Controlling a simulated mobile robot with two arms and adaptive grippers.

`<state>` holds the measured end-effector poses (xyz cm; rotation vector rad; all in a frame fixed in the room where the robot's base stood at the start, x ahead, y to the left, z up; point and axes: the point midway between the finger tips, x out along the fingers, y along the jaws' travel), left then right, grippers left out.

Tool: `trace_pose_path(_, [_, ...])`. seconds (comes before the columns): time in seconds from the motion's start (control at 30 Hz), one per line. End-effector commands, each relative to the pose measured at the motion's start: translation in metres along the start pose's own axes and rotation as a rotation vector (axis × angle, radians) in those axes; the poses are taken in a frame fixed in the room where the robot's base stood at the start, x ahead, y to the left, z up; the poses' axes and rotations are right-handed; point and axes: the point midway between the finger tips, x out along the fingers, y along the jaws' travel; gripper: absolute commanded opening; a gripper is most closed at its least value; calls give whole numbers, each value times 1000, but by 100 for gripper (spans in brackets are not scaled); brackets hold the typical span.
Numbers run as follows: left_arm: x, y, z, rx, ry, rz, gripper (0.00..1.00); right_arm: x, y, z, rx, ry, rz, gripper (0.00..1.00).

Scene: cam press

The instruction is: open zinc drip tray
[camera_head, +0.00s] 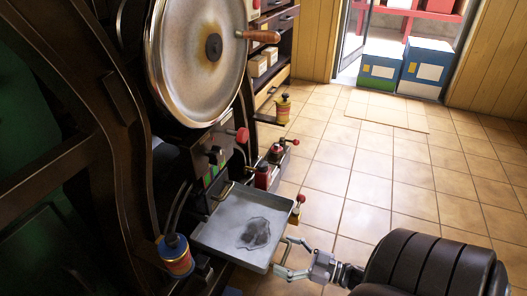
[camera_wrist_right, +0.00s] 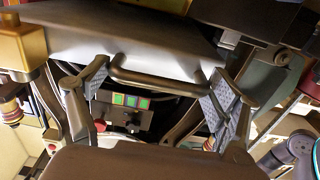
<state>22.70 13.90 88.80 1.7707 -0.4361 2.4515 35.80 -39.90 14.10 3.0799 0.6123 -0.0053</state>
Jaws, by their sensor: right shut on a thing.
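The zinc drip tray (camera_head: 222,228) is a shallow grey square pan with a dark stain. It sticks out from the press, low down, in the head view. The tray's underside (camera_wrist_right: 160,42) fills the top middle of the right wrist view. Its bar handle (camera_wrist_right: 155,83) lies between the fingers of my right gripper (camera_wrist_right: 157,97). In the head view my right gripper (camera_head: 282,262) is at the tray's near right edge, shut on the handle. The exact finger contact is small and partly hidden. My left gripper is not in view.
The press (camera_head: 135,150) with its round metal disc (camera_head: 190,75) stands at left. A tin (camera_head: 175,256) is beside the tray's left corner. Red-topped containers (camera_head: 264,175) stand behind it. The tiled floor (camera_head: 385,185) is clear at right. Boxes (camera_head: 427,62) stand by the doorway.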

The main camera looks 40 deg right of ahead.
Motion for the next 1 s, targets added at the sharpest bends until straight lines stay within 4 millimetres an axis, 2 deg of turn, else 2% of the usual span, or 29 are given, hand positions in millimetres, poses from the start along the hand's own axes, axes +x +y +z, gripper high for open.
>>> trace_pose_path(0.1, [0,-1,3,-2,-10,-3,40,-19,3,-3,4,4,4,34])
trace_pose_path(0.23, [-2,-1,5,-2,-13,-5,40,-31,3,-3,4,7,4,34])
trace_pose_path(0.67, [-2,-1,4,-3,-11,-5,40,-36,3,-3,5,9,4,34])
trace_pose_path(0.7, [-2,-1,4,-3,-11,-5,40,-36,3,-3,5,9,4,85])
trace_pose_path(0.83, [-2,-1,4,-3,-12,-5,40,-36,3,-3,3,9,4,93])
trace_pose_path(1.0, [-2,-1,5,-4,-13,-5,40,-36,2,-3,3,10,1,93])
